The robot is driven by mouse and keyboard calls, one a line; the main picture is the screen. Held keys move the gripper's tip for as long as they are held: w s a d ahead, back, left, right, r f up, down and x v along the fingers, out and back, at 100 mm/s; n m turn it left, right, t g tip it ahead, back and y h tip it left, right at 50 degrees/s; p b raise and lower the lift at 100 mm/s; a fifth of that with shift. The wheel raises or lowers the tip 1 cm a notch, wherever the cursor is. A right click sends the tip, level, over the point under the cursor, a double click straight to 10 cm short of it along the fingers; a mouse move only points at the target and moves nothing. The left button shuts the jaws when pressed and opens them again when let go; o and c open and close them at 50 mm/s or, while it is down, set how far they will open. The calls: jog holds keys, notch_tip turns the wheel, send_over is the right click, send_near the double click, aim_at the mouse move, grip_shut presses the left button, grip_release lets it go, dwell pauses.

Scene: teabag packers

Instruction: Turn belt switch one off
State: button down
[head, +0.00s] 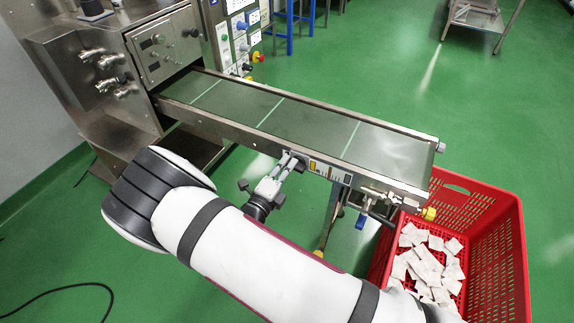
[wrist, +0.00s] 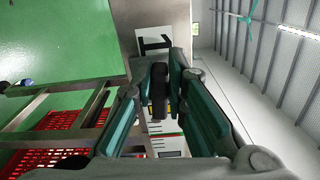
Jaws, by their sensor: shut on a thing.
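Belt switch one is a dark knob (wrist: 159,84) on a pale panel, with a black "1" label (wrist: 155,43) beside it in the wrist view. My gripper (wrist: 160,90) is shut on the knob, with one green-lined finger on each side. In the head view my gripper (head: 290,164) reaches the near side of the conveyor belt (head: 310,126), next to a small panel with a yellow label (head: 312,166). The knob itself is hidden there by the fingers. The exact angle of the knob is hard to read.
A red crate (head: 520,225) holding white teabags stands under the belt's right end. The steel machine (head: 160,45) stands at the left. Green floor lies open behind the belt.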

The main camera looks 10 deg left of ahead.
jog(key=shift+f+n, duration=0.2)
jog(key=shift+n, duration=0.4)
jog(key=c, duration=1.6)
grip_release()
jog(key=v, duration=1.2)
